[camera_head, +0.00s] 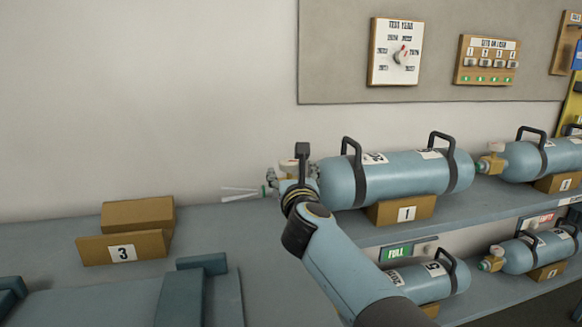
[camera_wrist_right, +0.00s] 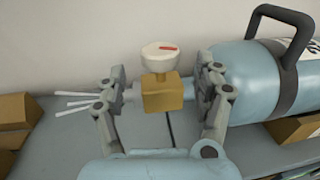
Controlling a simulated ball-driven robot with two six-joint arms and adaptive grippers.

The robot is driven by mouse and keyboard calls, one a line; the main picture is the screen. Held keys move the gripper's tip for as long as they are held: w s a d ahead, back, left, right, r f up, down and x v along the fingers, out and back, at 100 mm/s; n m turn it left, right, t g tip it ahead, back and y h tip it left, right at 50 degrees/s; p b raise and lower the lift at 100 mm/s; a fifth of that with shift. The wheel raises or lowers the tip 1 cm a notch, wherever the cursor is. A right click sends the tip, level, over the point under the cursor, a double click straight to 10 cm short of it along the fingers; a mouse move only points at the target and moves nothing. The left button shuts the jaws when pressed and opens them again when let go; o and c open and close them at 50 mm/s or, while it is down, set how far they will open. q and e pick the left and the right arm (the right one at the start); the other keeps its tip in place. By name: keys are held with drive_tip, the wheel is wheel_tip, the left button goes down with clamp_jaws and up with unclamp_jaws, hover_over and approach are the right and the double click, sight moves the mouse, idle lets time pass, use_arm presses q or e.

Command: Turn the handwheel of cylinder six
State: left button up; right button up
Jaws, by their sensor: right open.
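A blue-grey cylinder (camera_head: 400,178) lies on the upper shelf in a stand marked 1. Its own label number is too small to read surely, so I cannot confirm it is six. In the right wrist view its end (camera_wrist_right: 262,85) is at the right, with a white handwheel (camera_wrist_right: 160,56) bearing a red mark on top of a brass valve block (camera_wrist_right: 162,92). My right gripper (camera_wrist_right: 163,88) is open, one finger on each side of the block, below the wheel. In the head view, my right gripper (camera_head: 289,180) partly hides the valve. My left gripper is out of view.
Other cylinders lie at right on the upper shelf (camera_head: 540,158) and below (camera_head: 430,278). A brown stand marked 3 (camera_head: 122,250) is empty at left. A board with a dial panel (camera_head: 396,52) hangs above. Pale thin strips (camera_head: 240,192) stick out left of the valve.

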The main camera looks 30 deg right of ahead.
sight(291, 169)
drive_tip(key=x, duration=0.5)
drive_tip(key=shift+w+b, duration=0.1)
drive_tip(key=shift+b, duration=0.3)
drive_tip(key=c, duration=1.2)
